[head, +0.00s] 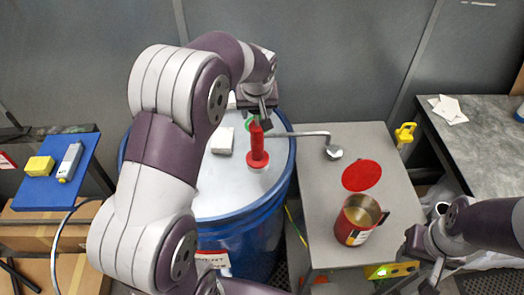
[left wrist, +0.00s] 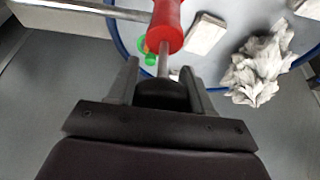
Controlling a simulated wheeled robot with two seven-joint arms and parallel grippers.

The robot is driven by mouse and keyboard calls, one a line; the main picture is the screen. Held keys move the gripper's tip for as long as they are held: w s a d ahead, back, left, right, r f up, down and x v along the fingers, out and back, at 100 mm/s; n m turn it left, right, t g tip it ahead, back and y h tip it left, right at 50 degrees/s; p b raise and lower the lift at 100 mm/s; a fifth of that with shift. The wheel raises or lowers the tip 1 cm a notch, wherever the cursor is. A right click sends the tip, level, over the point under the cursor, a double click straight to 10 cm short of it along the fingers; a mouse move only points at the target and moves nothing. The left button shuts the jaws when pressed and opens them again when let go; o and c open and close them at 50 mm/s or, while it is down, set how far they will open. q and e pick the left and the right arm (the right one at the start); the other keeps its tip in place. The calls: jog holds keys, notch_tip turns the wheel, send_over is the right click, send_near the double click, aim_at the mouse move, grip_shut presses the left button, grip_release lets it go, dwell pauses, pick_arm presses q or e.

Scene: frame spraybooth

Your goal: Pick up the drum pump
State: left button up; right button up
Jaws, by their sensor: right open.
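The drum pump (head: 257,147) stands upright on the lid of a blue drum (head: 225,205). It has a red body, a red base collar and a bent metal spout reaching right over the grey table. My left gripper (head: 262,108) is at the pump's top. In the left wrist view, the pump's red body (left wrist: 167,25) and thin metal rod lead down to a dark piece between the fingers of my left gripper (left wrist: 160,75). I cannot tell whether the fingers press on it. My right gripper (head: 420,268) is open and empty by the grey table's front right corner.
A red can (head: 357,222) and a red disc (head: 362,176) sit on the grey table (head: 322,210). A white block (head: 222,141) lies on the drum lid left of the pump. A crumpled white cloth (left wrist: 258,65) shows in the left wrist view. A grey wall stands behind.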

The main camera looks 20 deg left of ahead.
pick_arm(q)
grip_shut()
jog(key=shift+w+r, duration=0.15)
jog(key=shift+r, duration=0.05)
